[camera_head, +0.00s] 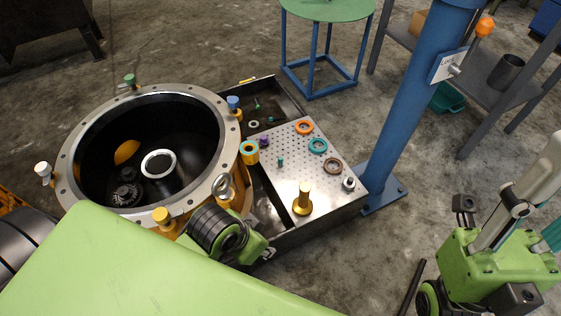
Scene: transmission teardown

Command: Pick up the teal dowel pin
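A small teal pin (280,161) stands on the perforated metal plate (320,200), left of its middle. It looks like the teal dowel pin, though it is very small here. A teal ring (317,145) lies to its upper right and a purple piece (264,142) to its upper left. My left arm comes in from the lower left and ends near the plate's front left corner; I cannot make out its gripper's fingers. My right arm is at the far right, beyond the blue post, with no fingers visible. Neither arm touches the teal pin.
A large round housing (70,149) with knobs on its rim stands left of the plate. An orange ring (304,127), a dark ring (333,166), a gold stepped post (303,200) and a silver part (349,184) share the plate. A blue post (416,100) rises to the right.

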